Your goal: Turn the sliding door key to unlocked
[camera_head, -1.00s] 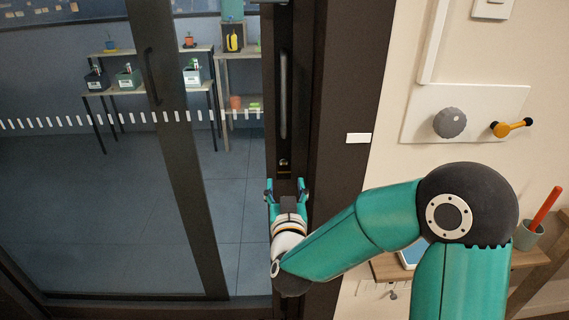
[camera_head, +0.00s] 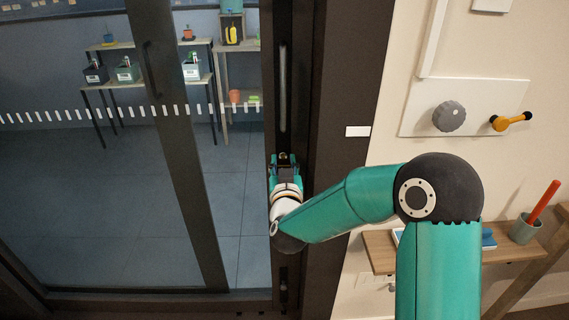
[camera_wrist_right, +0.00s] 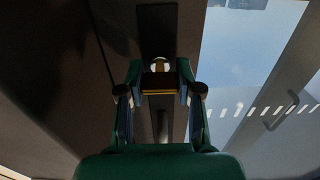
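The lock with its small brass key part (camera_head: 283,158) is on the dark frame of the sliding door (camera_head: 182,170), below a long vertical handle (camera_head: 283,90). My right gripper (camera_head: 285,160) is at the lock, its two fingers apart, one on each side. In the right wrist view my right gripper (camera_wrist_right: 158,78) straddles a round, pale brass piece (camera_wrist_right: 160,65) and a dark bar with a gold edge (camera_wrist_right: 158,86). Whether the fingers touch the bar, and which way the key points, I cannot tell. My left gripper is not in view.
A wall panel with a grey knob (camera_head: 450,117) and a yellow lever (camera_head: 508,122) is on the right. Below it a wooden shelf (camera_head: 380,252) holds a cup (camera_head: 525,228) with a red stick. Shelves with bins (camera_head: 127,72) stand behind the glass.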

